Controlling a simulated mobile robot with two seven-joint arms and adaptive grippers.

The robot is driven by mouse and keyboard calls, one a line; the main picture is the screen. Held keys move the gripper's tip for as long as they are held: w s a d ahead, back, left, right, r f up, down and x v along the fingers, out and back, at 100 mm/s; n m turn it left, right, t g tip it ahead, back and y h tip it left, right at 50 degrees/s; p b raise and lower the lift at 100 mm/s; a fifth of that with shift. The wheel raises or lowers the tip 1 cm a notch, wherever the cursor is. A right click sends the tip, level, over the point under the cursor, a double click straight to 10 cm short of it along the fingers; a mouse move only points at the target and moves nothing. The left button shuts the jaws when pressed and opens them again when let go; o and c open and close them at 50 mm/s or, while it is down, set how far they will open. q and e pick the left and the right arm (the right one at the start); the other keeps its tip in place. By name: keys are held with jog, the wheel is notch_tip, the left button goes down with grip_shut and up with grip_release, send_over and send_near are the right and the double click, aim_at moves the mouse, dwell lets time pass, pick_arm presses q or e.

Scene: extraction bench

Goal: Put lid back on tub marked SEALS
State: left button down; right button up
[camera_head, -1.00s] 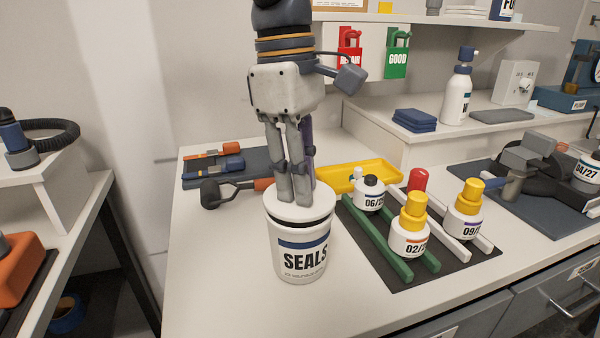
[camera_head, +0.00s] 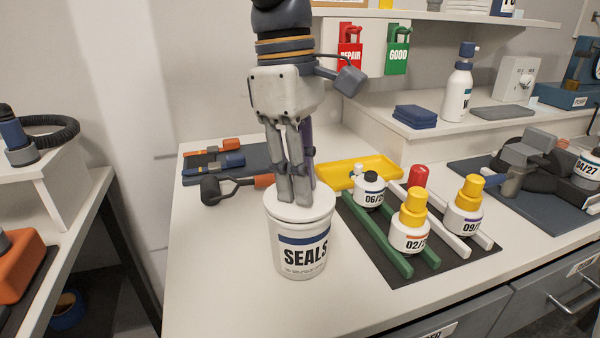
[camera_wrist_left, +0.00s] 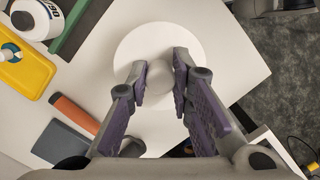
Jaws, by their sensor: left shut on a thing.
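The white tub marked SEALS (camera_head: 303,262) stands upright near the front of the bench, with a dark blue band above its lettering. Its round white lid (camera_head: 282,212) lies level on the tub's rim, with no dark gap showing between them. My left gripper (camera_head: 294,198) points down from above and is shut on the lid's knob. In the left wrist view the lid (camera_wrist_left: 140,45) shows as a white disc, with my fingers on both sides of its round knob (camera_wrist_left: 160,76). The tub is hidden below the lid there. My right gripper is not in view.
Right of the tub, a dark mat with green and white rails holds several capped bottles (camera_head: 408,240). Bare bench (camera_head: 215,270) lies left and in front.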

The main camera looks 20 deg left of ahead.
pick_arm(q)
jog(key=shift+f, duration=0.1)
jog(key=c, duration=1.3)
grip_release()
jog(key=shift+c, duration=0.2)
jog(key=shift+r, duration=3.5)
